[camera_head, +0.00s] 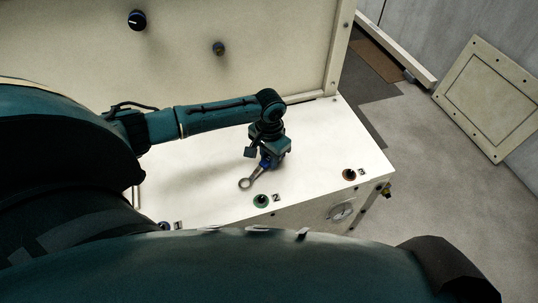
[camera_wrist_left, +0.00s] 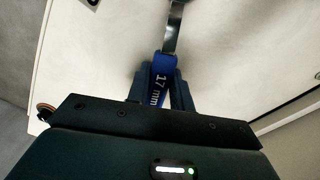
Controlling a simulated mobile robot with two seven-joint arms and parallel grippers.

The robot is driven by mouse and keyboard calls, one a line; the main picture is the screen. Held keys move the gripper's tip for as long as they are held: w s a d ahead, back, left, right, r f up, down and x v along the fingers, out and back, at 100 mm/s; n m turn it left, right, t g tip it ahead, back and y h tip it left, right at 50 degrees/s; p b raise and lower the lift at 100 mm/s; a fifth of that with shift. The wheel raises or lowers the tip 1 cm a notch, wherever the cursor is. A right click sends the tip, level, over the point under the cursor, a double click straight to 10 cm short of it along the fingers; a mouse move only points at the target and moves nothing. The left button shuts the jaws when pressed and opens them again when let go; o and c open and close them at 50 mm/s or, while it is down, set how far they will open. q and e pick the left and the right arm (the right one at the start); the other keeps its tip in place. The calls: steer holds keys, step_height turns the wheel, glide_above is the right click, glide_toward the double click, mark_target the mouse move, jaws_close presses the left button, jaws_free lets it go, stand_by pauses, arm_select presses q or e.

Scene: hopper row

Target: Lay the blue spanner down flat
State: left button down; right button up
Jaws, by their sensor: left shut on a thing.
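The blue spanner has a grey metal ring end (camera_head: 246,183) and a blue handle part, seen in the head view near the middle of the white worktop (camera_head: 190,185). My left gripper (camera_head: 268,162) is shut on its blue part. In the left wrist view the blue handle (camera_wrist_left: 159,82), marked "17 mm", sits between the fingers, and its grey shaft (camera_wrist_left: 173,30) runs on toward the top edge. The ring end is low over or touching the worktop; I cannot tell which. My right gripper is not in view.
A green-ringed control (camera_head: 261,200) by label 2 and a reddish one (camera_head: 349,175) by label 3 stand along the worktop's front edge. A gauge (camera_head: 342,211) is on the front face. A pale panel with knobs (camera_head: 137,20) rises behind. The worktop left of the spanner is clear.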

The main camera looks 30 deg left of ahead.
arm_select(q)
steer(key=c, duration=1.1)
jaws_free()
steer(key=shift+c, duration=0.2)
step_height(320, 180, up, 13)
steer(key=p, duration=0.2)
